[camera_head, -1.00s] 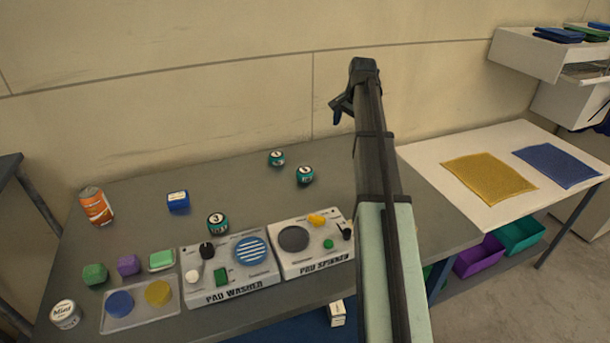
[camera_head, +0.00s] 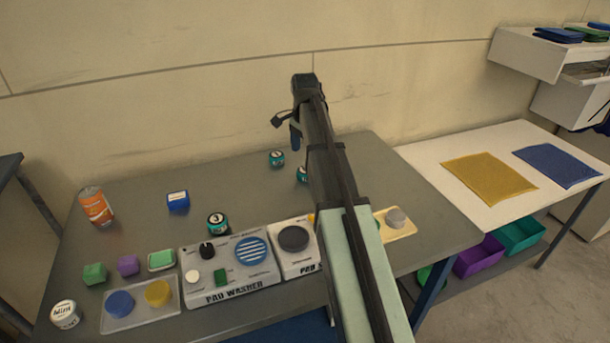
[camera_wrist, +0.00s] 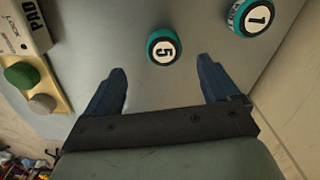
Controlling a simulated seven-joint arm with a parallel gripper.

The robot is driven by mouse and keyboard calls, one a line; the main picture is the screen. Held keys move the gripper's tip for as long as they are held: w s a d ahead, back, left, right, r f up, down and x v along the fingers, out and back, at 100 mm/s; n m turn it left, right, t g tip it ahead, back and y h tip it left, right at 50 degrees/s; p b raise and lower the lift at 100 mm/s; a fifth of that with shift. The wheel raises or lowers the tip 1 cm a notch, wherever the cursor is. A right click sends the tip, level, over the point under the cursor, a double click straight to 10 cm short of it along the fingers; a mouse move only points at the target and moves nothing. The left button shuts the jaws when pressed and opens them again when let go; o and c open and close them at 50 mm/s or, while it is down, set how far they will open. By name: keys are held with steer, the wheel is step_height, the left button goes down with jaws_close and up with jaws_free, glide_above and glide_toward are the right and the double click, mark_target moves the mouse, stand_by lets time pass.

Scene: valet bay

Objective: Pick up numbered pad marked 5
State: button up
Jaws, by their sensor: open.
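The pad marked 5 (camera_wrist: 163,47), a teal and black puck with a white numbered top, lies on the grey bench. In the wrist view it sits just beyond the fingertips, roughly centred between them and apart from both. In the head view this pad (camera_head: 301,174) is partly hidden by my arm. My gripper (camera_wrist: 162,84) is open and empty; in the head view my gripper (camera_head: 287,130) is above the back of the bench. A similar pad marked 1 (camera_wrist: 250,17) lies close by, also in the head view (camera_head: 277,158). A pad marked 3 (camera_head: 218,223) sits nearer the front.
The pad washer (camera_head: 229,281) and partly hidden pad spinner (camera_head: 299,259) stand at the front. A cream tray (camera_head: 408,231) holds round pads. A blue box (camera_head: 178,202) and orange can (camera_head: 97,207) stand left. The bench around pads 5 and 1 is clear.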

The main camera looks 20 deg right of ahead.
mark_target(304, 170)
steer(key=shift+w+f, duration=0.15)
steer(key=shift+f, duration=1.8)
steer(key=shift+w+f, duration=0.1)
steer(key=shift+f, duration=1.85)
steer(key=c, duration=1.1)
steer(key=shift+c, duration=0.2)
